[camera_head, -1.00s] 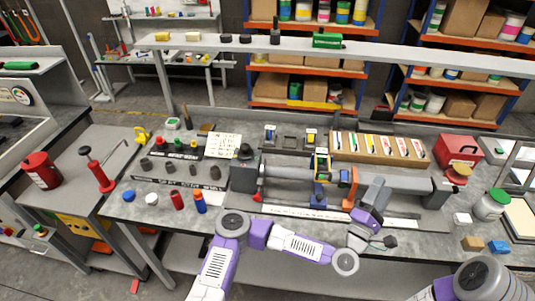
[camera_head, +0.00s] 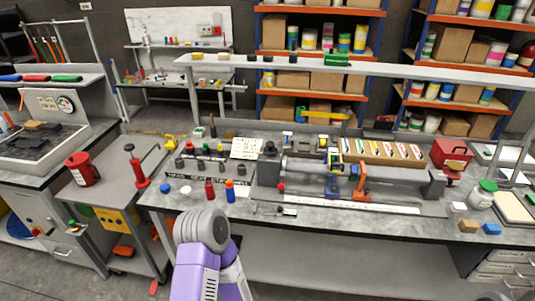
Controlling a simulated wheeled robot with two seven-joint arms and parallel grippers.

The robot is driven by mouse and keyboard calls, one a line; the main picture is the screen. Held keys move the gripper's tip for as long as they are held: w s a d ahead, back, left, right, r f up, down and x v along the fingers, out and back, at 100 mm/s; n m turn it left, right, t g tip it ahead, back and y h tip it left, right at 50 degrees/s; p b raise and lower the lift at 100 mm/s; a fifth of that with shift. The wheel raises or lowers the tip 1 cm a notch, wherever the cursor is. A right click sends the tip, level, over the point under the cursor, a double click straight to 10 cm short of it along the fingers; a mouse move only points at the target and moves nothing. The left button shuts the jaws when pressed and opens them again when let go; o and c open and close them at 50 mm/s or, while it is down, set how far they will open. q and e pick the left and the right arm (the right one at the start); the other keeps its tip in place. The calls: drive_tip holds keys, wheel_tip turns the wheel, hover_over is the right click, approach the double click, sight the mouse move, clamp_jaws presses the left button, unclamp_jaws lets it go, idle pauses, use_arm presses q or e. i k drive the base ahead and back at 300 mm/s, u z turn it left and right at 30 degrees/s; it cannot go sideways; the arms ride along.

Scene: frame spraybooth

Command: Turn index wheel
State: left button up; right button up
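A long grey fixture with a horizontal bar (camera_head: 310,172) stands in the middle of the bench. At its left end is a dark grey block (camera_head: 267,170) with a black knob on top and a small red knob (camera_head: 281,187) at its front. Blue (camera_head: 332,186) and orange (camera_head: 359,186) brackets sit along the bar. I cannot make out for certain which part is the index wheel. A purple and grey link of my arm rises at the bottom centre, in front of the bench. Neither of my grippers shows, and nothing of mine covers the fixture.
Red (camera_head: 209,189) and blue (camera_head: 230,191) bottles stand left of the fixture, with several small parts behind them. A box of coloured packets (camera_head: 385,152) lies behind it. A red box (camera_head: 451,154) and a green-lidded jar (camera_head: 482,194) stand right. A raised shelf (camera_head: 380,68) spans the back.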

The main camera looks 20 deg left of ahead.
sight(270, 149)
drive_tip(key=u, duration=1.65)
drive_tip(key=i, duration=1.2)
drive_tip(key=z, duration=2.25)
